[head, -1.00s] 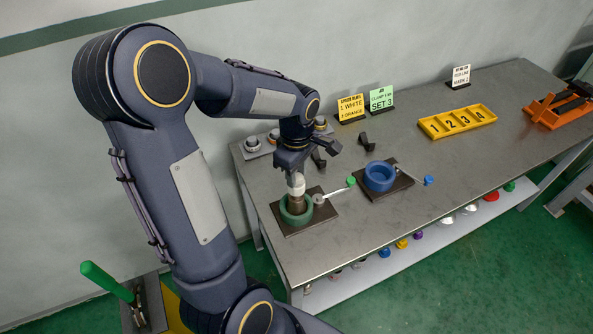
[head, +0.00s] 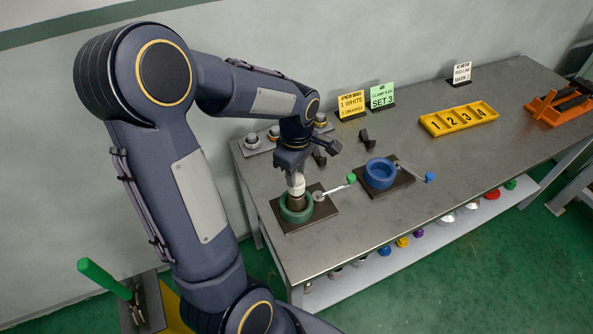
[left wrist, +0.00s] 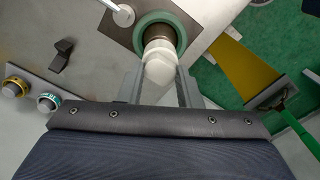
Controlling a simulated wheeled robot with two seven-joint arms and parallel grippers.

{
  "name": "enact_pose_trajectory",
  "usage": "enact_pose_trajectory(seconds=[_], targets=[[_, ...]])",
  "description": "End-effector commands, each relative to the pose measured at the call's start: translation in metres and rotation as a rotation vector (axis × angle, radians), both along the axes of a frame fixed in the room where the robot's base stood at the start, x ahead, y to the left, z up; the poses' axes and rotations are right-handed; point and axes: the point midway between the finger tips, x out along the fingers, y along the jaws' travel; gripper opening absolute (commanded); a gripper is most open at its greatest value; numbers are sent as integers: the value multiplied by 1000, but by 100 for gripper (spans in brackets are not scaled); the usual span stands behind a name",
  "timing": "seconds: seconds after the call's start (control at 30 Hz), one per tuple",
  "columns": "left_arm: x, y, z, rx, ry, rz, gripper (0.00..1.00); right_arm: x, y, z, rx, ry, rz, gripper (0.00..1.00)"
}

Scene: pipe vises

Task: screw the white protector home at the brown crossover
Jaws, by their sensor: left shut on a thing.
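The white protector (head: 297,187) is at the top of a brown crossover (head: 297,202), which stands in the green vise (head: 296,212) on a dark plate. My left gripper (head: 295,170) is above the green vise and shut on the white protector. In the left wrist view the white protector (left wrist: 159,64) sits between the two fingers, against the end of the brown crossover (left wrist: 160,33) inside the green vise ring (left wrist: 179,31). How deep the thread is engaged cannot be told. My right gripper is not in view.
A blue vise (head: 380,174) with a lever stands to the right. A yellow numbered tray (head: 458,119), sign cards (head: 351,106) and an orange rack (head: 560,106) stand farther back. A strip with several protectors (head: 252,142) lies behind the gripper. A lower shelf (head: 400,247) holds several colored caps.

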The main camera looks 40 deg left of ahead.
Motion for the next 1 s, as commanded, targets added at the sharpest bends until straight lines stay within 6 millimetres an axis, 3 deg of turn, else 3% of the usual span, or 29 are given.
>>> enact_pose_trajectory(seconds=[0.8,0.83,1.0], targets=[[0,0,-11,0,-1,0,9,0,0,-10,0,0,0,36],[0,0,-11,0,-1,0,32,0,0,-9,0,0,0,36],[0,0,-10,0,-1,0,55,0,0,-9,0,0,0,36]])
